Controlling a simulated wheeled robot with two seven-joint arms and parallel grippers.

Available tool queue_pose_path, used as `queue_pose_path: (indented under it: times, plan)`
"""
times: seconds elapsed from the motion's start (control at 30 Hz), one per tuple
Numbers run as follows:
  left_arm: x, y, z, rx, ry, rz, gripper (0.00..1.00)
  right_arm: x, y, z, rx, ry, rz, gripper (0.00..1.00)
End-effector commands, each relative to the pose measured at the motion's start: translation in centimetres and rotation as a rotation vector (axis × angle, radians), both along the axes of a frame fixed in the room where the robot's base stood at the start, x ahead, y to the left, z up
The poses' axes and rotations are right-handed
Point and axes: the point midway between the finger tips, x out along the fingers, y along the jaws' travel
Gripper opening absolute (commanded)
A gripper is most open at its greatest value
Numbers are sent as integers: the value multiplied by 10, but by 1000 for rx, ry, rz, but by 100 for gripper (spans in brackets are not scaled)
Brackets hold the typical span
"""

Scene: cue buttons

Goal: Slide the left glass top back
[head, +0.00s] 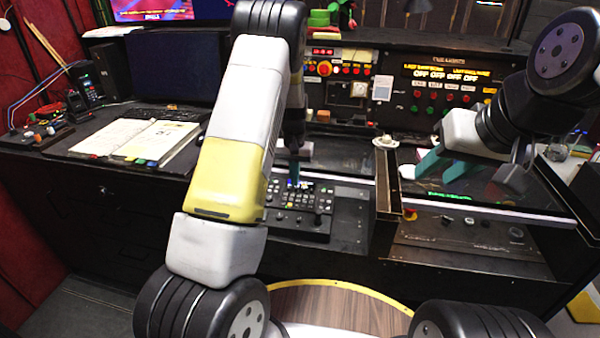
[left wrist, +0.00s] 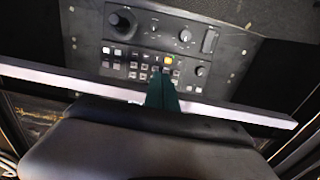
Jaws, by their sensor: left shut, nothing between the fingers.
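The left glass top (head: 340,157) is a clear pane with a pale front rail, partly hidden behind my left arm in the head view. The rail (left wrist: 235,112) crosses the left wrist view as a long white bar. My left gripper (head: 293,175) points down at this rail; its shut teal fingers (left wrist: 163,92) overlap the bar, and I cannot tell whether they touch it. A black button panel (head: 300,208) lies in front of the rail, uncovered; it also shows in the left wrist view (left wrist: 150,50). My right gripper (head: 447,167) has its teal fingers apart and empty, above the right glass top.
The right glass top (head: 520,213) has its pale rail farther forward than the left one. A dark divider (head: 386,190) with a pale knob separates the two bays. An open book (head: 140,138) and a keyboard lie to the left. Lit control panels stand behind.

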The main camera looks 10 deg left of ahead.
Motion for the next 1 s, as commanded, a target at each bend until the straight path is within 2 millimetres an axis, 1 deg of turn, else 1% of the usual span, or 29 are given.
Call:
queue_pose_path:
  times: [0.03, 0.1, 0.23, 0.67, 1.0]
  plan:
    - [5, 0, 1, 0, -5, 0, 0, 0, 0, 0, 0, 0, 0, 36]
    - [10, 0, 1, 0, -6, 0, 0, 0, 0, 0, 0, 0, 0, 36]
    - [16, 0, 1, 0, -4, 0, 0, 0, 0, 0, 0, 0, 0, 36]
    - [19, -1, 1, 0, -4, 0, 0, 0, 0, 0, 0, 0, 0, 36]
    - [42, -2, 1, 0, -5, 0, 0, 0, 0, 0, 0, 0, 0, 36]
